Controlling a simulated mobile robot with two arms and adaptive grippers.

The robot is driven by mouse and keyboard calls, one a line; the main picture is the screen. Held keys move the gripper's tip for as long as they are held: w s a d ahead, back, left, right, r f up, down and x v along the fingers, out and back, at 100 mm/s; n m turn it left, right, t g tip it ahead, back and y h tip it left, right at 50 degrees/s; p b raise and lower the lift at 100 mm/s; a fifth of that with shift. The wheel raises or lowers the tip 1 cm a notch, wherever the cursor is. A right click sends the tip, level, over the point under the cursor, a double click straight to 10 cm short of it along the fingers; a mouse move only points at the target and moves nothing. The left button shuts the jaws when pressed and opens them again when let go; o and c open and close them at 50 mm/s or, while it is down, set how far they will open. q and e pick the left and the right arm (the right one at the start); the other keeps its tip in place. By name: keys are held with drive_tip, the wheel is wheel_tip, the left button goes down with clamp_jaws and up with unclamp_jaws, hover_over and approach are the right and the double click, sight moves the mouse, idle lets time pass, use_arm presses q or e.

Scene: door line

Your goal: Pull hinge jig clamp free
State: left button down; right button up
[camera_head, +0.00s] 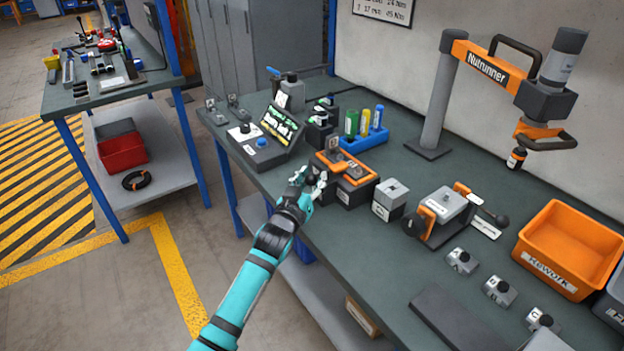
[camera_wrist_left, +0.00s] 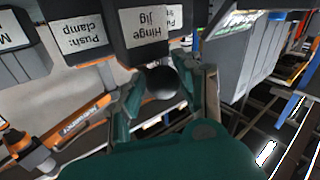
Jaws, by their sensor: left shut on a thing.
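The hinge jig (camera_head: 357,172), a dark block with orange parts, sits on the bench in front of the blue holder. In the left wrist view its dark front (camera_wrist_left: 150,30) carries the labels "Push: clamp" and "Hinge jig". A black ball knob (camera_wrist_left: 162,82) projects below the label, between the fingers of my left gripper (camera_head: 312,181). The gripper is at the jig's left front side, shut on the knob. My right gripper is not in view.
A screen box (camera_head: 265,140) and a blue holder with coloured cylinders (camera_head: 366,138) stand behind. A grey block (camera_head: 390,199) and another clamp fixture (camera_head: 446,214) are to the right. An orange Rework bin (camera_head: 570,247) and the Nutrunner arm (camera_head: 487,66) are farther right.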

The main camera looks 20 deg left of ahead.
use_arm(q)
drive_tip(key=shift+s+a+r+p, duration=0.1)
drive_tip(key=shift+s+a+p, duration=0.2)
drive_tip(key=shift+a+p, duration=0.1)
drive_tip(key=shift+s+a+p, duration=0.65)
drive_tip(key=shift+s, duration=0.15)
drive_tip(key=c, duration=1.2)
unclamp_jaws()
drive_tip(key=shift+o, duration=1.3)
drive_tip(key=shift+a, duration=0.2)
drive_tip(key=shift+d, duration=0.1)
